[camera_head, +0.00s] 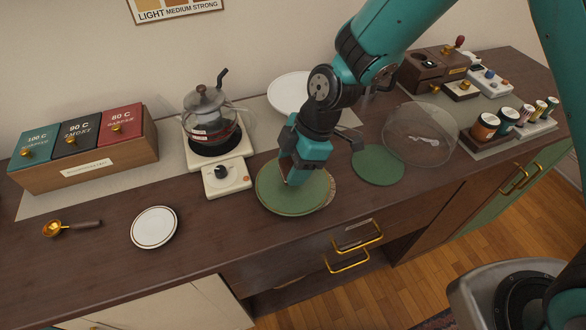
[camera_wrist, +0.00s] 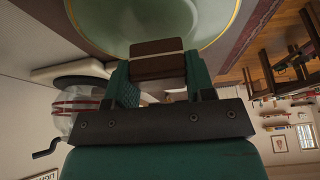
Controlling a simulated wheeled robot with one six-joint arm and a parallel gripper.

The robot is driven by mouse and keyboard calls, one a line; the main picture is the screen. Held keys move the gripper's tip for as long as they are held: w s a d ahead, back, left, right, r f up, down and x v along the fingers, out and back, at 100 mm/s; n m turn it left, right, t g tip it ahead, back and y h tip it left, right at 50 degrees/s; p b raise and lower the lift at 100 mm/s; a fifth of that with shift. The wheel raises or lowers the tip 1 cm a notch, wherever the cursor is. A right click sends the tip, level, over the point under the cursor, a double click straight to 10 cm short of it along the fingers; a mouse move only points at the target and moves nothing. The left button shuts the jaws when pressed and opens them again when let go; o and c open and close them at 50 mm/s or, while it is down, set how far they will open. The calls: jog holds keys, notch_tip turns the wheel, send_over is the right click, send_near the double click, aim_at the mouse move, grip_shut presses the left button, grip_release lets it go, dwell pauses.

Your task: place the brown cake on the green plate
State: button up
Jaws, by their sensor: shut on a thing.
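The green plate (camera_head: 273,197) lies near the counter's front edge, in the middle of the head view. My gripper (camera_head: 295,180) points down over the plate's right half. In the wrist view my gripper (camera_wrist: 158,78) is shut on the brown cake (camera_wrist: 156,62), a dark brown block with a pale layer. The green plate (camera_wrist: 215,18) fills the top of the wrist view, close beyond the cake. In the head view my gripper mostly hides the cake. I cannot tell whether the cake touches the plate.
A glass kettle (camera_head: 210,115) stands on a white burner left of the plate. A flat green disc (camera_head: 378,165) and a clear dome (camera_head: 420,135) lie to the right. A small white plate (camera_head: 154,227) lies left. A larger white plate (camera_head: 288,92) is behind my arm.

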jog(key=shift+f, duration=1.15)
jog(key=shift+f, duration=0.2)
jog(key=o, duration=0.9)
jog(key=shift+r, duration=0.1)
jog(key=b+v, duration=0.2)
jog(key=v, duration=1)
jog(key=s+d+r+m, duration=0.2)
jog(key=s+r+m, duration=0.1)
jog(key=s+m, duration=0.1)
jog(key=s+d+r+m, duration=0.3)
jog(key=s+m, duration=0.2)
jog(key=s, duration=0.2)
jog(key=s+d+r+m+t, duration=0.1)
jog(key=s+d+r+m, duration=0.1)
jog(key=s+r+m, duration=0.2)
jog(key=shift+s+d+m, duration=0.15)
jog(key=shift+s+m, duration=0.25)
jog(key=shift+s, duration=0.75)
